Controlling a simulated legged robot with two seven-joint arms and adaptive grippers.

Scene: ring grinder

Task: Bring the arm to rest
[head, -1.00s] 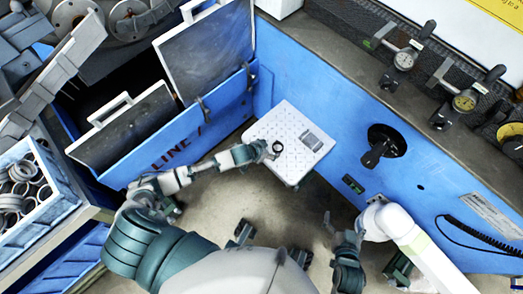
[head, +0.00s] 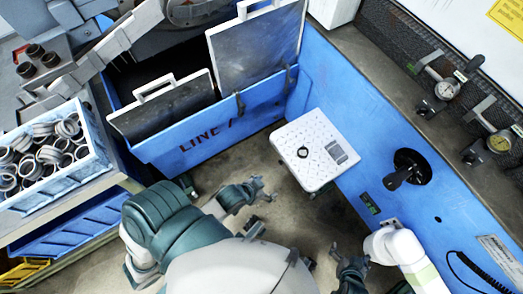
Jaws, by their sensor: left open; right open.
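My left gripper (head: 264,190) is open and empty over the floor, below and left of a white perforated platform (head: 322,178). Its forearm is folded in close to my body. A small dark ring (head: 303,151) lies flat on the platform, apart from the gripper.
A bin of metal rings (head: 88,168) stands at the left. A blue machine with raised metal panels (head: 255,45) is at the back. Dial gauges (head: 446,90) stand on the ledge. Floor between is open.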

